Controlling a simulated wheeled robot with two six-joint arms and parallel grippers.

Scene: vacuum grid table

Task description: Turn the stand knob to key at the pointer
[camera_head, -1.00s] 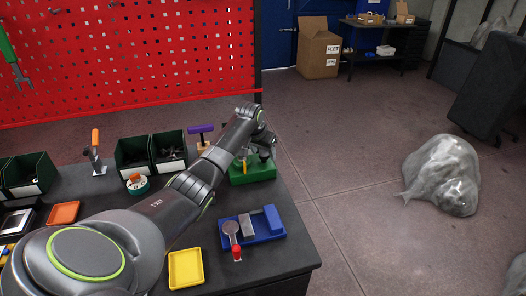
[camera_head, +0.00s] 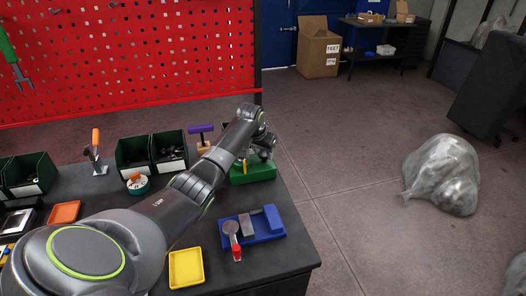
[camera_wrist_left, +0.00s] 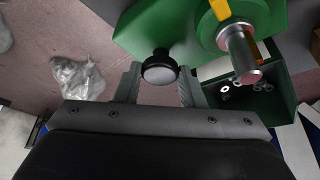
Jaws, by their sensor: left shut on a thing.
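The green stand (camera_head: 262,171) sits at the far right corner of the dark table, partly hidden by my left arm. In the left wrist view the stand (camera_wrist_left: 285,15) carries a dark round knob (camera_wrist_left: 160,69) with a grey face. My left gripper (camera_wrist_left: 159,88) has one finger on each side of the knob and is shut on it. To the right, a metal shaft (camera_wrist_left: 240,52) sticks out of a green round boss, with a yellow mark (camera_wrist_left: 220,9) beside it. I cannot tell which mark is the pointer. My right gripper is not in view.
A blue tray (camera_head: 268,233) with grey parts and a red-tipped tool lies nearer on the table. A yellow tray (camera_head: 186,268) is left of it. Green bins (camera_head: 133,152) and a purple-handled piece (camera_head: 201,129) stand behind my arm.

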